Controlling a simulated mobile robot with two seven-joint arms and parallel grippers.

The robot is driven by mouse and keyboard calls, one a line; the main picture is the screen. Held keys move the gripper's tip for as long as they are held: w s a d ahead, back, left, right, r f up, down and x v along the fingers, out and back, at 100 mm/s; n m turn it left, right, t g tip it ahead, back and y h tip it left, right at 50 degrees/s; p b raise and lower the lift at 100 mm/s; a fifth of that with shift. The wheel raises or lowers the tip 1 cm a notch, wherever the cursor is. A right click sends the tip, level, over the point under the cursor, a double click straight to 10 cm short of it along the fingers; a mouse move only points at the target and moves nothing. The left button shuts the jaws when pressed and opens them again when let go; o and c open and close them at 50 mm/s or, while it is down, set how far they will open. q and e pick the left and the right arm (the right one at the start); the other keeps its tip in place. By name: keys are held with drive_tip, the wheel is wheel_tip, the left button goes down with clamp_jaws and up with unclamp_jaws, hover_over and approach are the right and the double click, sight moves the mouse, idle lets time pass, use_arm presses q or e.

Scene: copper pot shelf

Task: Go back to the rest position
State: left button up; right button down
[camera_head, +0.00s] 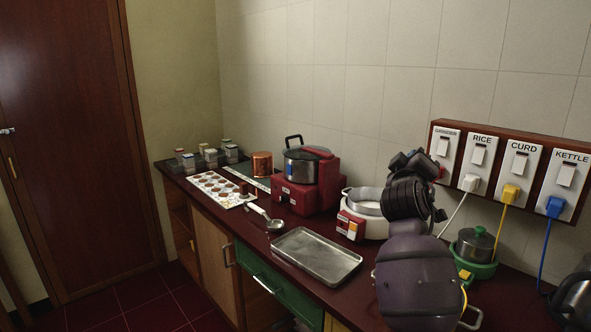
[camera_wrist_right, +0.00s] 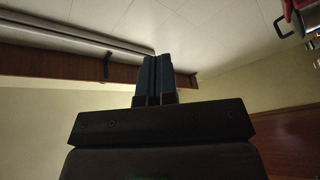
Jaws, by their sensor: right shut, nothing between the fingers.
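My right arm rises from the lower right of the head view, in front of the counter and the switch panel. Its gripper fingers (camera_wrist_right: 157,76) show in the right wrist view, pressed together with nothing between them. They point at bare wall and a brown ledge, apart from any object. My left gripper is in neither view. A copper pot (camera_head: 262,164) stands at the back of the counter, left of a red cooker with a lidded steel pot (camera_head: 301,167), well away from my right arm.
The dark red counter (camera_head: 250,232) holds a steel tray (camera_head: 316,257), a white tray of small round items (camera_head: 217,188), a ladle (camera_head: 273,225), a white cooker (camera_head: 364,205) and a green-based pot (camera_head: 475,244). A switch panel (camera_head: 518,166) with plugged cords is on the wall.

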drive_tip(key=s+f+m+y, duration=0.1)
drive_tip(key=s+f+y, duration=0.3)
drive_tip(key=f, duration=0.5)
drive_tip(key=s+a+f+m+y, duration=0.1)
drive_tip(key=s+f+y, duration=0.1)
drive_tip(key=s+f, duration=0.55)
drive_tip(key=s+f+m+y, duration=0.1)
drive_tip(key=s+f+y, duration=0.2)
drive_tip(key=f, duration=0.8)
drive_tip(key=s+d+f+g, duration=0.1)
drive_tip(key=s+f+g, duration=0.2)
drive_tip(key=s+f, duration=0.7)
drive_tip(key=s+d+f+m+g, duration=0.1)
drive_tip(key=s+f+g, duration=0.2)
drive_tip(key=s+f, duration=0.7)
drive_tip(key=s, duration=0.5)
drive_tip(key=shift+d+f+g, duration=0.25)
drive_tip(key=shift+d+g, duration=0.05)
drive_tip(key=shift+d, duration=0.1)
